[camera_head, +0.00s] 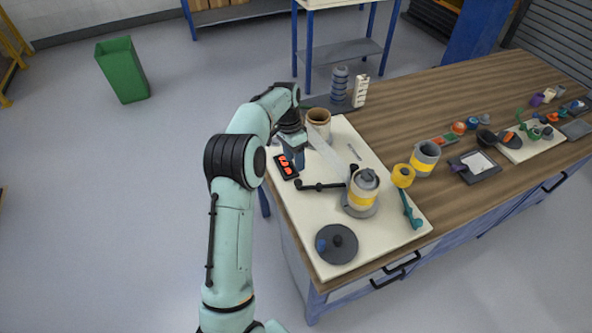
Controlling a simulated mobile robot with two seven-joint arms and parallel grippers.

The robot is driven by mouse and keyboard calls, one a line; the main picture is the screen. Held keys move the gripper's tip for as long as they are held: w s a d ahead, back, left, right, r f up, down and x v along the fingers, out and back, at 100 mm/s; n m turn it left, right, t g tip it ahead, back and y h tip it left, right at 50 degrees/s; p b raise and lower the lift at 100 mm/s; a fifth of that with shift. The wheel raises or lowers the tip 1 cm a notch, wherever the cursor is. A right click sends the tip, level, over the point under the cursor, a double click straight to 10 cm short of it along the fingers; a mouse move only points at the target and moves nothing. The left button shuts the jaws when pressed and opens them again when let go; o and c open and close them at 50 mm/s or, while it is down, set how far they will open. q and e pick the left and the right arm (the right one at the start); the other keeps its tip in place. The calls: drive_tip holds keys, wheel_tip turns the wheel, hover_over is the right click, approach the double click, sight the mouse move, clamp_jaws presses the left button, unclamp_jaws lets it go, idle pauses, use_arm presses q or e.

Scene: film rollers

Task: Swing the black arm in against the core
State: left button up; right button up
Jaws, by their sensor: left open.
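The black arm (322,187) is a thin dark bar on the cream board (305,230). It runs from a knob at its left end toward the core (362,199), a grey upright cylinder with a yellow band. Its right end is close to the core's left side; I cannot tell whether they touch. A pale film strip (328,154) runs from a brown-rimmed roll (318,118) to the core. My left gripper (298,164) is open and points down, above the board and behind the black arm's left end, partly hidden by its own wrist. My right gripper is out of view.
A black box with red digits (286,167) lies beside my left gripper. A dark disc (336,244) lies at the board's front. A yellow-topped green crank (404,178) and a grey-yellow cup (425,157) stand right of the core. Small parts fill the table's far right.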

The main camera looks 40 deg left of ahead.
use_arm(q)
drive_tip(key=r, duration=0.3)
drive_tip(key=shift+w+a, duration=0.1)
drive_tip(key=shift+a, duration=0.2)
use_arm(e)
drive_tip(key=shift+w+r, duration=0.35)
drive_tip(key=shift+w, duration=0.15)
